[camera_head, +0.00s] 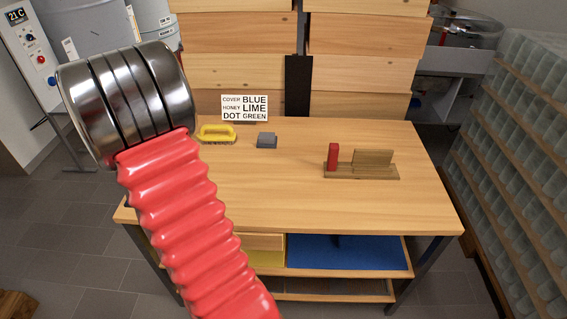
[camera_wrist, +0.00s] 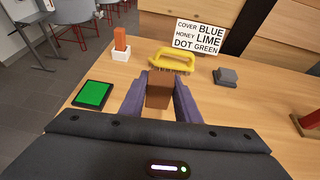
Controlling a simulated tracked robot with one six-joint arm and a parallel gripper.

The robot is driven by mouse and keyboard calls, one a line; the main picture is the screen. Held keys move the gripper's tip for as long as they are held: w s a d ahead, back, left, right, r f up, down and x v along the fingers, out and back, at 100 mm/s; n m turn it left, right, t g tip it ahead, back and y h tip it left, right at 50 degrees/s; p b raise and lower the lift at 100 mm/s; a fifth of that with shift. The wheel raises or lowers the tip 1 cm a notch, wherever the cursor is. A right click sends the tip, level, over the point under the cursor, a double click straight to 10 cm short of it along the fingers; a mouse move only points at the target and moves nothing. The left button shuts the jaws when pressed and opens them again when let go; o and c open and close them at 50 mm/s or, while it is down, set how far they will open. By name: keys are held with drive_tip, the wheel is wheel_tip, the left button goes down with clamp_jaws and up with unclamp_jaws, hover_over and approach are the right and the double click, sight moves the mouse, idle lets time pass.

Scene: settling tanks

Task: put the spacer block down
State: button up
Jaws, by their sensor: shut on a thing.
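My gripper (camera_wrist: 159,100) shows in the wrist view with its two purple fingers closed on a brown block, the spacer block (camera_wrist: 159,88). The block sits upright between the fingers, just in front of a yellow-handled brush (camera_wrist: 172,63). I cannot tell whether its lower end touches the wooden table, as the gripper body hides it. In the head view my red arm covers the left part of the table, and the gripper and block are hidden there. The brush also shows in the head view (camera_head: 216,133).
On the table (camera_head: 300,205) are a dark grey block (camera_wrist: 226,77), a green pad in a black frame (camera_wrist: 94,95), a white holder with an orange piece (camera_wrist: 121,45), and a wooden stand with a red block (camera_head: 362,170). A sign (camera_head: 245,107) stands at the back. The table's middle is clear.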

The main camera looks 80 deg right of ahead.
drive_tip(key=s+d+m+g, duration=0.3)
drive_tip(key=s+d, duration=0.5)
drive_tip(key=s, duration=0.1)
drive_tip(key=m+g, duration=0.2)
drive_tip(key=g, duration=0.1)
hover_over(264, 166)
drive_tip(key=f, duration=0.1)
drive_tip(key=shift+f, duration=2.9)
drive_tip(key=shift+f, duration=2.1)
drive_tip(key=shift+f, duration=0.1)
